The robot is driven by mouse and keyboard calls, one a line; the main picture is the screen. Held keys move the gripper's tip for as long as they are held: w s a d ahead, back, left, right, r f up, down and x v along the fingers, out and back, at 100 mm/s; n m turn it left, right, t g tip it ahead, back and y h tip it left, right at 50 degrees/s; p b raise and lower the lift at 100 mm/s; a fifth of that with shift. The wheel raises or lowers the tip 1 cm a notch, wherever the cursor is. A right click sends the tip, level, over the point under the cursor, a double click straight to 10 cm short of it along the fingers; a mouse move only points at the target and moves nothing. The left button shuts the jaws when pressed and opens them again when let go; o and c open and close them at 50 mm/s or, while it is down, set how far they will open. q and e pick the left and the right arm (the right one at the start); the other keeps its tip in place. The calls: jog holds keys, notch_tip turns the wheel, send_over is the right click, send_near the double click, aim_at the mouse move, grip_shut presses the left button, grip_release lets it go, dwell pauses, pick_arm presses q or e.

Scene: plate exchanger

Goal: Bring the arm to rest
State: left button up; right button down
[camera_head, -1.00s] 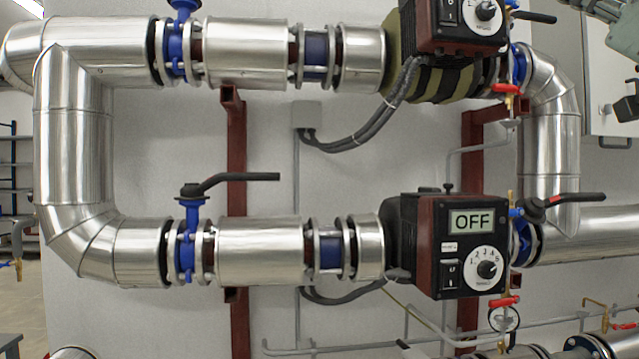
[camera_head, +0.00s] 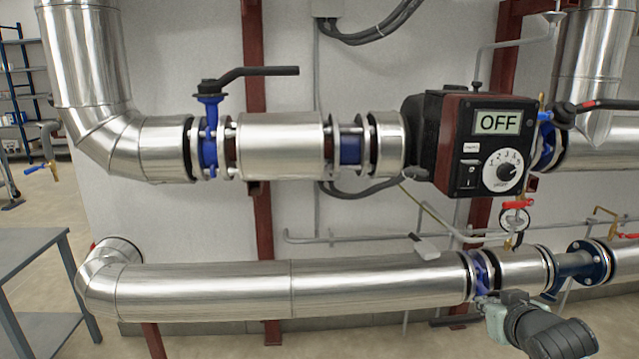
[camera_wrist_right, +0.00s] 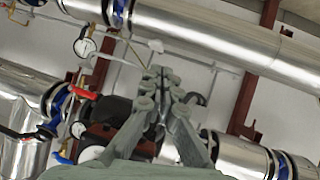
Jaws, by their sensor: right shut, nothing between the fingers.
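My right arm (camera_head: 548,332) comes in at the bottom right of the head view, below and in front of the lower pipe. Its grey-green end lies near the blue flange there; the fingertips cannot be made out clearly in that view. In the right wrist view my right gripper (camera_wrist_right: 158,78) points away from the camera, its grey-green fingers together with nothing between them. It hides part of the pump behind it. My left gripper is not in view.
A dark red and black pump (camera_head: 484,144) reads OFF on the middle pipe. A blue valve (camera_head: 210,130) has a black lever pointing right. The lower silver pipe (camera_head: 330,288) runs across behind my arm. A grey table (camera_head: 30,262) stands at the left. Open floor shows beside it.

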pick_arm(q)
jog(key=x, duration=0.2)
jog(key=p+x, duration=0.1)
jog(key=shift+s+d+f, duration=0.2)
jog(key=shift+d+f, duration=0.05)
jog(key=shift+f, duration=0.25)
pick_arm(e)
jog(key=s+a+f+g, duration=0.2)
jog(key=s+f+g, duration=0.2)
jog(key=s+f, duration=1)
jog(key=s+a+f+n+g, duration=0.1)
jog(key=s+a+f+g, duration=0.2)
jog(key=s+f, duration=1.1)
jog(key=shift+s+f+g, duration=0.35)
jog(key=shift+s+g, duration=0.25)
jog(key=shift+g, duration=0.4)
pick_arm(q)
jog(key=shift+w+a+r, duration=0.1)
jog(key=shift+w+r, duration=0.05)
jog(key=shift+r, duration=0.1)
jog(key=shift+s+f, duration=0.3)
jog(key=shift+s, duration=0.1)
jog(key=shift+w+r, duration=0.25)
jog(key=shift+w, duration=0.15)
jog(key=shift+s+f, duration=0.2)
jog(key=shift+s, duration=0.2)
pick_arm(e)
jog(key=shift+w, duration=0.1)
